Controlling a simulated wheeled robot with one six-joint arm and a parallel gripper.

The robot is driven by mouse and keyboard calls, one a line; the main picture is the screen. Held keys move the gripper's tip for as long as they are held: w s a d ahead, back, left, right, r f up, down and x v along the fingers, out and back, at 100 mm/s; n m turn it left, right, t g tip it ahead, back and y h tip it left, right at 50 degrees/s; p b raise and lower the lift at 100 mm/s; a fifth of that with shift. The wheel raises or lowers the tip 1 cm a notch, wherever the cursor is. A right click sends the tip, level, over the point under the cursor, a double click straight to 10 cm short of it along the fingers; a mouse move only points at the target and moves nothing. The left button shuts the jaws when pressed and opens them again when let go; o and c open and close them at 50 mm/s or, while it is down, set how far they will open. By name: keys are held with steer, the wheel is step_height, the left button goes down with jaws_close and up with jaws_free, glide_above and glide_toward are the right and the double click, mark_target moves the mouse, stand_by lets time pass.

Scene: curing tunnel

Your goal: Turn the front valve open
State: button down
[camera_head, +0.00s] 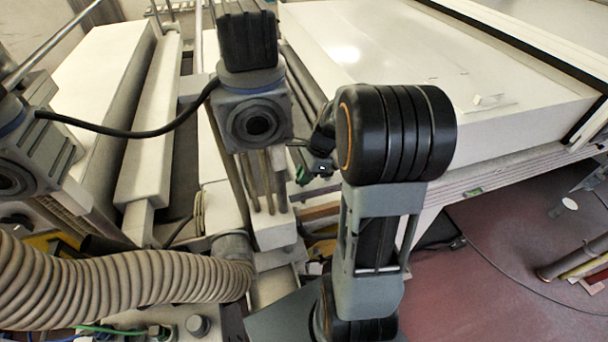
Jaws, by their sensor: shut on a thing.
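My arm rises in the middle of the view, and its thick black joint covers much of what is behind it. My gripper (318,165) is small, dark and partly hidden just left of that joint. It is shut on a small part beside the machine's metal column, which I take to be the front valve (302,175), with a bit of green showing. The valve's handle angle is too small and too covered to tell.
A grey motor block (254,122) with a black cable stands close left of my gripper. A ribbed hose (120,285) crosses the lower left. A large white panel (430,60) fills the upper right.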

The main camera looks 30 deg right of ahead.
steer(key=shift+n, duration=0.3)
steer(key=n+g, duration=0.1)
steer(key=n, duration=0.1)
steer(key=shift+w+n, duration=0.15)
steer(key=shift+n, duration=0.25)
steer(key=n+g, duration=0.1)
steer(key=n, duration=0.1)
steer(key=n+g, duration=0.1)
steer(key=n, duration=0.1)
steer(key=shift+w+n+h, duration=0.15)
steer(key=shift+n+h, duration=0.15)
steer(key=shift+h, duration=0.1)
steer(key=n+g+h, duration=0.1)
steer(key=n, duration=0.3)
steer(key=shift+w+a, duration=0.1)
steer(key=shift+a, duration=0.05)
steer(key=shift+r+n+g+h, duration=0.1)
steer(key=shift+n+g+h, duration=0.45)
steer(key=shift+n, duration=1.55)
steer(key=c, duration=1.2)
jaws_free()
steer(key=shift+a, duration=0.1)
